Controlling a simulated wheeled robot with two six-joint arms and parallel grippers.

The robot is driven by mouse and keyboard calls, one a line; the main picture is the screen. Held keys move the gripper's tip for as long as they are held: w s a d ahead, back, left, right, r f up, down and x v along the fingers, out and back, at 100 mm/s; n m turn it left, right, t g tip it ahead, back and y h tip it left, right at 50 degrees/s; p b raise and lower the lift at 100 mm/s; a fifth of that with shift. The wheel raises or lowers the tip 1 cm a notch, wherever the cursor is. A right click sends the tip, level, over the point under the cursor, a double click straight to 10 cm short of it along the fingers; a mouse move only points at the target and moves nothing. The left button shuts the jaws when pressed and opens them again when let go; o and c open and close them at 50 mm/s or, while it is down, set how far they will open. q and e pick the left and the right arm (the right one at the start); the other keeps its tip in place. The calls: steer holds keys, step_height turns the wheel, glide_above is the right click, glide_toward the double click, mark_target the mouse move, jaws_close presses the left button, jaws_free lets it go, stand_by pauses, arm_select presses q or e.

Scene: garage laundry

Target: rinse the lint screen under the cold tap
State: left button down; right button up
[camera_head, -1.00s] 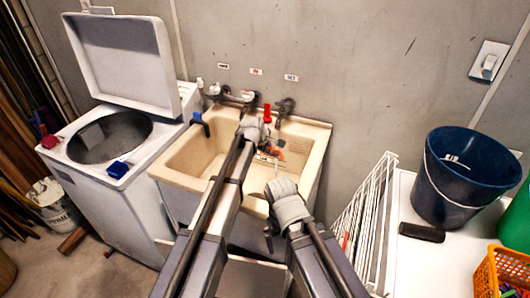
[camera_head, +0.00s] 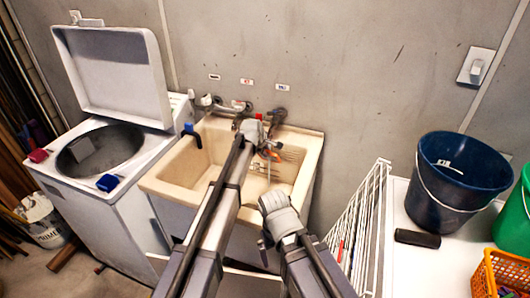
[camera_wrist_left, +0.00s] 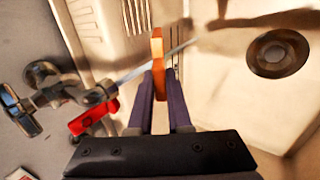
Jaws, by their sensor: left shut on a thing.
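My left gripper (camera_wrist_left: 159,80) is shut on the orange edge (camera_wrist_left: 158,50) of what looks like the lint screen, over the sink (camera_head: 166,184). In the head view the orange piece (camera_head: 271,151) shows just beyond my left wrist. A metal tap (camera_wrist_left: 98,94) is at the left of the left wrist view, beside a red lever (camera_wrist_left: 92,116) and a blue handle (camera_wrist_left: 8,96). A pale streak like running water (camera_wrist_left: 150,66) crosses from the tap to the orange piece. My right gripper (camera_head: 267,190) is over the sink's front; its fingers are not clear.
The washing machine (camera_head: 150,160), lid up, stands left of the sink. A white wire rack (camera_head: 360,220) stands at the right. Beyond it a white top (camera_head: 420,265) bears a navy bucket (camera_head: 440,190), a dark block (camera_head: 417,239) and an orange basket (camera_head: 497,272).

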arm_select(q)
steer(key=shift+s+d, duration=0.1)
steer(key=shift+d, duration=0.15)
steer(key=shift+s+d, duration=0.1)
steer(key=shift+d, duration=0.1)
steer(key=shift+a, duration=0.2)
stand_by(0.5)
steer(key=shift+w+a, duration=0.2)
steer(key=shift+a, duration=0.05)
stand_by(0.4)
steer(key=s+a+r+p, duration=0.3)
steer(key=s, duration=0.6)
steer(key=shift+s+a, duration=0.15)
steer(key=shift+a, duration=0.25)
stand_by(1.3)
